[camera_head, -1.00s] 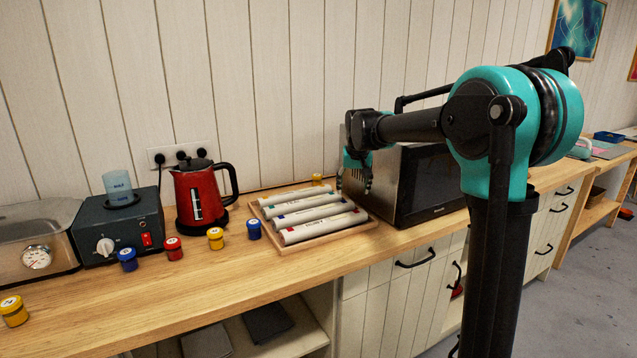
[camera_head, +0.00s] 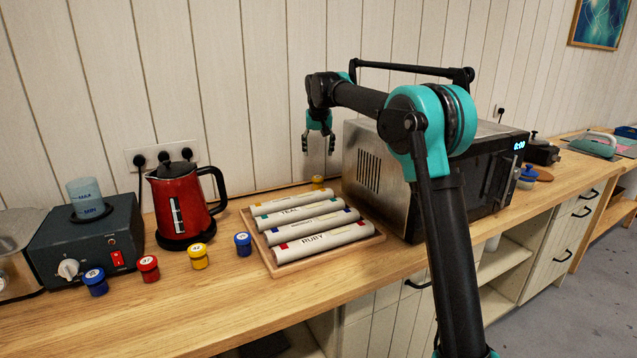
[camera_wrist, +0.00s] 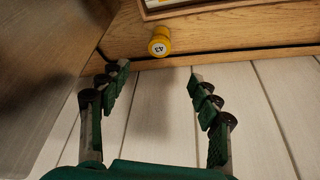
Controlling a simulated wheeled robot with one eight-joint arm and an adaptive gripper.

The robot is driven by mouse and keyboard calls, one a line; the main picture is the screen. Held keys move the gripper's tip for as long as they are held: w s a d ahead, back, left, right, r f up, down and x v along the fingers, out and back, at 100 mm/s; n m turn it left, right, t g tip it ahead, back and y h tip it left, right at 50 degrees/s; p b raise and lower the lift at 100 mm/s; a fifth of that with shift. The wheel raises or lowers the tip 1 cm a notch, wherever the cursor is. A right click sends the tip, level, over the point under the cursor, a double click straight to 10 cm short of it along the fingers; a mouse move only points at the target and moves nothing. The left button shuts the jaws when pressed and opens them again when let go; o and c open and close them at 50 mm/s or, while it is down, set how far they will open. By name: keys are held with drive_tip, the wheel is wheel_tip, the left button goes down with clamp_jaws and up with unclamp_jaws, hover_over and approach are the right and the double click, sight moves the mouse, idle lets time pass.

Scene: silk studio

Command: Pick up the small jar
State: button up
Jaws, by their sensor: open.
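A small yellow jar (camera_head: 318,182) with a numbered white lid stands at the back of the counter, behind the tray and near the microwave. It also shows in the wrist view (camera_wrist: 159,42), just beyond my fingertips and between their lines. My gripper (camera_head: 319,150) is open and empty, pointing down above this jar; its two fingers also show spread in the wrist view (camera_wrist: 158,72). Other small jars stand along the front: a blue one (camera_head: 95,283), a red one (camera_head: 149,269), a yellow one (camera_head: 199,257) and another blue one (camera_head: 243,245).
A wooden tray (camera_head: 375,241) of labelled rolls (camera_head: 322,240) lies in front of the back jar. The microwave (camera_head: 390,180) stands close to its right, and the panelled wall (camera_head: 260,90) is behind it. A red kettle (camera_head: 180,205) and a dark heater box (camera_head: 85,240) stand left.

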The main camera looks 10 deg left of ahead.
sight(318, 178)
drive_tip(key=x, duration=1)
drive_tip(key=shift+w+f, duration=0.15)
drive_tip(key=shift+f, duration=0.1)
drive_tip(key=shift+s+x, duration=0.2)
drive_tip(key=shift+x, duration=2.7)
drive_tip(key=shift+d, duration=0.1)
drive_tip(key=c, duration=1.3)
